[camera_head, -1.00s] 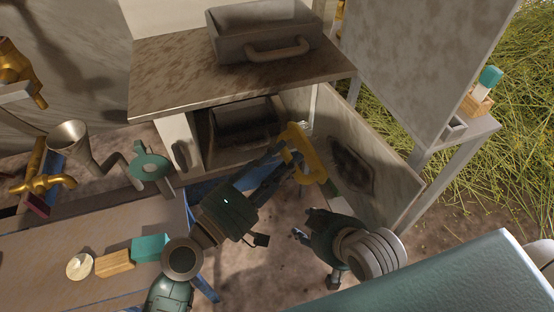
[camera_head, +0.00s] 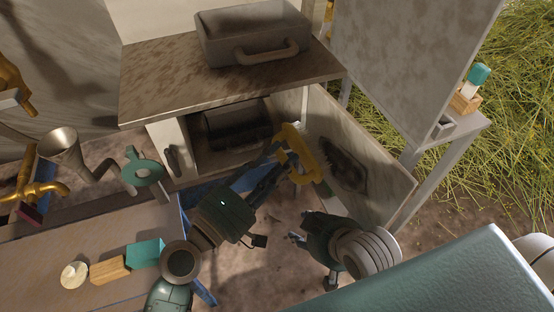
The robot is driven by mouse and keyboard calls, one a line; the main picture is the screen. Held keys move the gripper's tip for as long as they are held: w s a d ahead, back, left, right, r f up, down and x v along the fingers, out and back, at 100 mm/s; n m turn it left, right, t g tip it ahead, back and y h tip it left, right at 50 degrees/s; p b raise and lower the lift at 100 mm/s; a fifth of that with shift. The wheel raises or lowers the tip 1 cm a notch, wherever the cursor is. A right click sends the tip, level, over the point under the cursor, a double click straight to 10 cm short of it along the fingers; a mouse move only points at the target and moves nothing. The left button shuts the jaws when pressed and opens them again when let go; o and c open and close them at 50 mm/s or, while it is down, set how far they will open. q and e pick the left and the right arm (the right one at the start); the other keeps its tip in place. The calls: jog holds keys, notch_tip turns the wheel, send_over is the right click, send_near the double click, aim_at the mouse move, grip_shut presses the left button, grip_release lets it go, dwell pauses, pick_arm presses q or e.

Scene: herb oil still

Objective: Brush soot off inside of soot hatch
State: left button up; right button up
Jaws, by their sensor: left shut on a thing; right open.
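The soot hatch (camera_head: 385,182) stands open to the right of the low firebox opening. A dark soot patch (camera_head: 343,165) lies on its inner face. My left gripper (camera_head: 279,160) is shut on a yellow-handled brush (camera_head: 305,158), held upright just left of the soot patch. I cannot tell whether the bristles touch the panel. My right gripper (camera_head: 297,238) is open and empty, low in front of the hatch and below the brush.
A stone-topped counter (camera_head: 160,85) with a grey lidded box (camera_head: 255,40) overhangs the dark opening (camera_head: 235,130). A bench (camera_head: 120,210) at left holds a teal block, a wooden block and a round disc. A side stand (camera_head: 440,150) is at right.

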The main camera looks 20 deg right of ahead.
jog(key=shift+s, duration=0.1)
pick_arm(q)
jog(key=shift+d, duration=0.2)
pick_arm(e)
jog(key=shift+s+d+f, duration=0.15)
jog(key=shift+s+f, duration=0.05)
pick_arm(q)
jog(key=shift+w+d, duration=0.1)
jog(key=shift+d, duration=0.05)
pick_arm(e)
jog(key=shift+s+d, duration=0.1)
jog(key=shift+s, duration=0.05)
pick_arm(q)
jog(key=shift+d, duration=0.1)
pick_arm(e)
jog(key=shift+s+f+g, duration=0.15)
jog(key=shift+s+g, duration=0.1)
jog(key=shift+g, duration=0.05)
